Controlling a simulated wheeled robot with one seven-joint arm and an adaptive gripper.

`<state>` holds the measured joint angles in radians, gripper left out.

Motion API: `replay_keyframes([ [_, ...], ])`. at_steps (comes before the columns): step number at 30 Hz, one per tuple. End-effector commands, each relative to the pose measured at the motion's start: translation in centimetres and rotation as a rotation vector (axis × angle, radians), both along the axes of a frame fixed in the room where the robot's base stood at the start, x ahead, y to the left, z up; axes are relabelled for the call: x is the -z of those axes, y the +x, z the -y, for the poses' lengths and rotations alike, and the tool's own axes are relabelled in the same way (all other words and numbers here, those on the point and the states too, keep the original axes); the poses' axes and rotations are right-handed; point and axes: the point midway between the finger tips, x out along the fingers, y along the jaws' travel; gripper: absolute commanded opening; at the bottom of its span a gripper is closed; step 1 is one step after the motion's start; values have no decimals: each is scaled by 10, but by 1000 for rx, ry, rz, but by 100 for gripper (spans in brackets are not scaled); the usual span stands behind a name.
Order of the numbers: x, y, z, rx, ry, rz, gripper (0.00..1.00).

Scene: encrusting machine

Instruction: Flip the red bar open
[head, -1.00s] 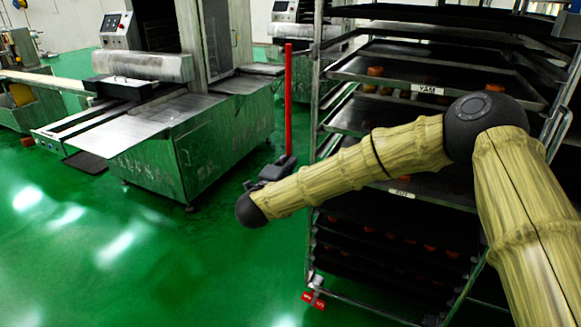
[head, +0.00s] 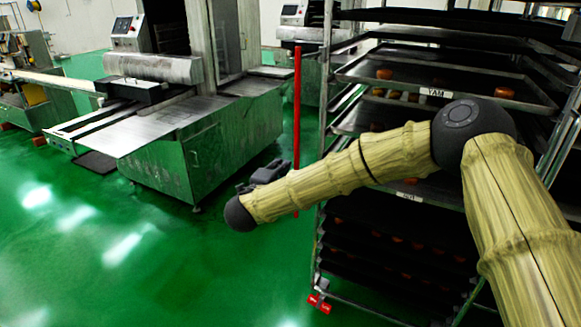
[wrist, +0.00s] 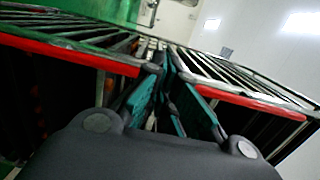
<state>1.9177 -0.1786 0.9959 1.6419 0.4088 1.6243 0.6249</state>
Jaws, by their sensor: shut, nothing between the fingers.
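The red bar (head: 297,110) stands upright along the left front edge of the tall tray rack in the head view. My forearm crosses in front of its lower part. In the wrist view, a red bar shows on the left (wrist: 70,52) and on the right (wrist: 250,99) of my fingers; its middle is hidden behind them. My gripper (head: 264,173) is dark, shut and empty, just left of the bar in the head view. Its teal-sided fingers also show in the wrist view (wrist: 165,75), close to the bar. I cannot tell whether they touch it.
The rack (head: 312,245) holds several dark trays with small orange-brown pieces, close beside my arm. A red caster lock (head: 319,303) sits at its foot. A metal machine (head: 165,165) stands behind on the left. The green floor at the front left is clear.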

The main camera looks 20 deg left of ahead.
Motion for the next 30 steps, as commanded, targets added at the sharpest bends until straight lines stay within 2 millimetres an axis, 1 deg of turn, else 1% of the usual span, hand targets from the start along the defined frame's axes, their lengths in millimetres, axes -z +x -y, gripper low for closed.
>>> replay_keyframes([
  [1,1,-4,-7,0,0,0,0],
  [4,1,-10,-19,3,0,-1,0],
  [9,1,-17,-32,8,0,0,0],
  [12,1,-19,-36,10,1,0,0],
  [17,0,-21,-38,11,1,-1,0],
  [30,1,-20,-37,11,-1,-1,0],
])
